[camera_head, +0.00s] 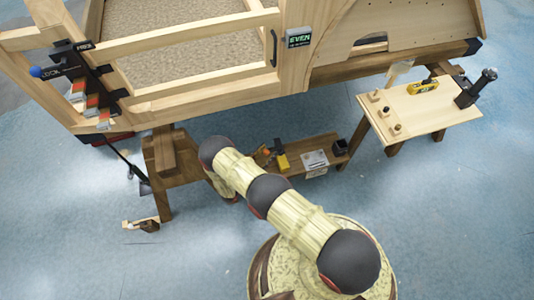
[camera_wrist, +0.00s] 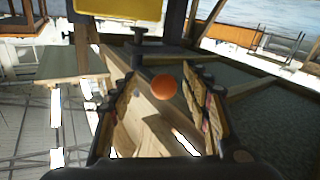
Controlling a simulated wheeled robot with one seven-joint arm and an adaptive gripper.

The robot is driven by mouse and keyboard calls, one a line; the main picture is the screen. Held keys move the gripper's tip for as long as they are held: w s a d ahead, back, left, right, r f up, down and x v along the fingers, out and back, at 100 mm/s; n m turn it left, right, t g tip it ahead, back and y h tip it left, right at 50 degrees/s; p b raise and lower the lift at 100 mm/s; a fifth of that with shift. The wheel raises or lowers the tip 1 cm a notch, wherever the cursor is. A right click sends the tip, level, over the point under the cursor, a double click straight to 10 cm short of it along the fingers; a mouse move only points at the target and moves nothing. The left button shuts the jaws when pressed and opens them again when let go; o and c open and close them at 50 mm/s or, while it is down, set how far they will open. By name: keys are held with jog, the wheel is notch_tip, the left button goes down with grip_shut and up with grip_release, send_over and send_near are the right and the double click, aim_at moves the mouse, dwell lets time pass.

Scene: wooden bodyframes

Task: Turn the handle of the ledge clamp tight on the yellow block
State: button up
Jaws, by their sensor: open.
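The yellow block (camera_head: 283,162) stands on the low wooden ledge (camera_head: 325,149) in the head view. In the wrist view the yellow block (camera_wrist: 120,8) fills the top edge, cut off by the frame. Dark clamp parts (camera_wrist: 140,36) show just below it. An orange ball (camera_wrist: 163,88), seemingly the end of the clamp's handle, shows between the fingers of my gripper (camera_wrist: 160,82). My gripper is open, one finger on each side of the ball; I cannot tell whether either touches it. In the head view my arm hides much of this area, and the handle is too small to read.
A large wooden frame (camera_head: 200,38) stands above and behind the ledge. A small side table (camera_head: 430,112) with pegs, a yellow item (camera_head: 423,88) and a dark clamp-like tool (camera_head: 474,88) is at right. A white box (camera_head: 316,160) sits on the ledge. The floor in front is mostly clear.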

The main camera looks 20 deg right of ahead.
jog(key=shift+c, duration=0.2)
jog(key=c, duration=1.1)
grip_shut()
